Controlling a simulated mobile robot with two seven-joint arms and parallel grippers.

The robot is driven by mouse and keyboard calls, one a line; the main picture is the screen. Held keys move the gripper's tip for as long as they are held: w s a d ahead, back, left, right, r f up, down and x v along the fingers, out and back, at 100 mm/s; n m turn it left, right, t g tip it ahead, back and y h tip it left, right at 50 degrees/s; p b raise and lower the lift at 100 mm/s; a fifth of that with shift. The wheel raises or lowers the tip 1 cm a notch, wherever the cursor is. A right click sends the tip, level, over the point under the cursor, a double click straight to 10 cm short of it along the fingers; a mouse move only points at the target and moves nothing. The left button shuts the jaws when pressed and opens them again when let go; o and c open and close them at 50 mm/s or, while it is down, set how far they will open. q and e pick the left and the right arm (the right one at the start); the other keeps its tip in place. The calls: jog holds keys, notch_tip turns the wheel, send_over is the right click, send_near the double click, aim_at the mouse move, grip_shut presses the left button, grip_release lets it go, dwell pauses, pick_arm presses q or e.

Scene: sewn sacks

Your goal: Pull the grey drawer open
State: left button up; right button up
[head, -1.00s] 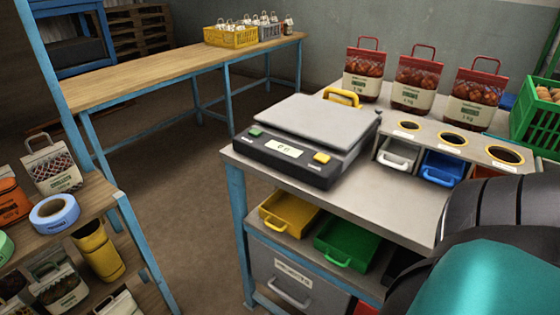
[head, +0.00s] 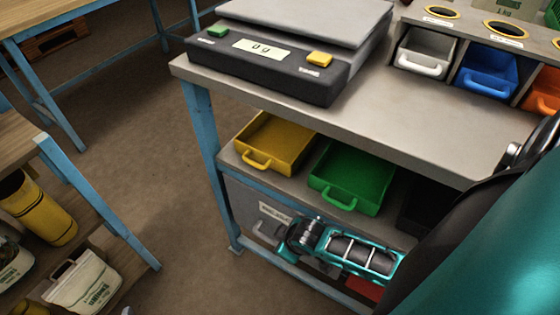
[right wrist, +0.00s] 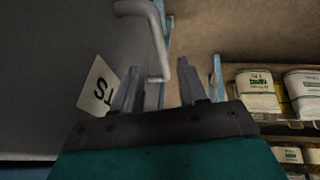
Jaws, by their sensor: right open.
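The grey drawer (head: 240,200) sits under the lower shelf of the metal bench, and its front looks flush with the frame. Its pale handle (head: 264,232) is partly hidden by my right gripper (head: 272,243). In the right wrist view the drawer front (right wrist: 60,60) fills the left, with a white label (right wrist: 98,88) on it. The handle (right wrist: 157,40) comes down between the tips of my right gripper (right wrist: 160,66), which is open. I cannot tell whether either finger touches the handle. My left gripper is not in view.
A yellow tray (head: 272,143) and a green tray (head: 350,178) stand on the shelf above the drawer. A scale (head: 270,65) is on the bench top. A wooden shelf with sacks (head: 85,283) stands to the left, with open floor (head: 150,130) between.

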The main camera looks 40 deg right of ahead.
jog(key=b+x, duration=0.2)
jog(key=x, duration=0.3)
jog(key=shift+w+f, duration=0.1)
jog(key=shift+f, duration=0.1)
jog(key=shift+c, duration=0.4)
grip_shut()
